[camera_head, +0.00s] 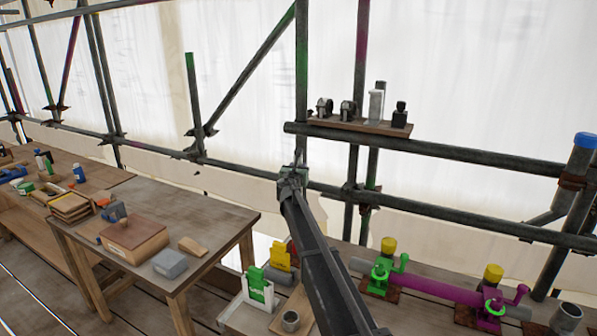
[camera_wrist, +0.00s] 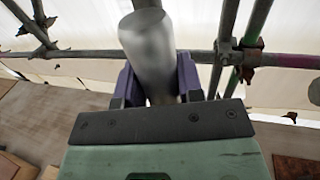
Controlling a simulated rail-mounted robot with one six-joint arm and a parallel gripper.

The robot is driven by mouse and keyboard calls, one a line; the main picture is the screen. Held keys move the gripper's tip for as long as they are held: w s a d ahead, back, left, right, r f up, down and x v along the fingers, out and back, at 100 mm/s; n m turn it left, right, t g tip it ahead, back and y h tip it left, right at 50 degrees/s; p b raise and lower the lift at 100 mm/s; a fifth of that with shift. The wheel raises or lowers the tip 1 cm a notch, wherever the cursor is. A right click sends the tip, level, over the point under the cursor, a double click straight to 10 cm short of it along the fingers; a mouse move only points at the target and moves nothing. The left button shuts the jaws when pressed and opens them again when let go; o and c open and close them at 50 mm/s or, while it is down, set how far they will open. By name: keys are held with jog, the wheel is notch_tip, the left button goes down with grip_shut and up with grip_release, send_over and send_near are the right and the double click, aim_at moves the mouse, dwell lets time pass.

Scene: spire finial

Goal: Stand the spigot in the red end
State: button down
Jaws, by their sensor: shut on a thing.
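The spigot (camera_wrist: 150,45) is a smooth grey cylinder in the wrist view, rising from between the jaws to the top edge and leaning slightly left. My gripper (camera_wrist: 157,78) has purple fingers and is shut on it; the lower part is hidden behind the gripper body. In the head view my arm reaches up to the scaffold, and I cannot make out the fingers or the spigot there. I cannot pick out a red tube end for certain. A short upright has a green end (camera_head: 190,60), and a tube at right has a blue end (camera_head: 585,140).
Scaffold tubes (camera_head: 440,149) cross in front of white sheeting. A small shelf (camera_head: 365,127) on them holds several small items. The lower bench holds a magenta tube (camera_head: 435,289) in green and magenta clamps. A wooden table (camera_head: 215,220) stands at left with blocks.

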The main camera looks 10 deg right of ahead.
jog(key=shift+f, duration=0.1)
notch_tip(320, 180, down, 15)
jog(key=b, duration=1.5)
jog(key=shift+f+b, duration=0.2)
jog(key=shift+b, duration=0.15)
dwell(0.4)
jog(key=shift+c, duration=0.4)
grip_release()
jog(key=shift+f+b, duration=0.6)
jog(key=shift+s, duration=0.15)
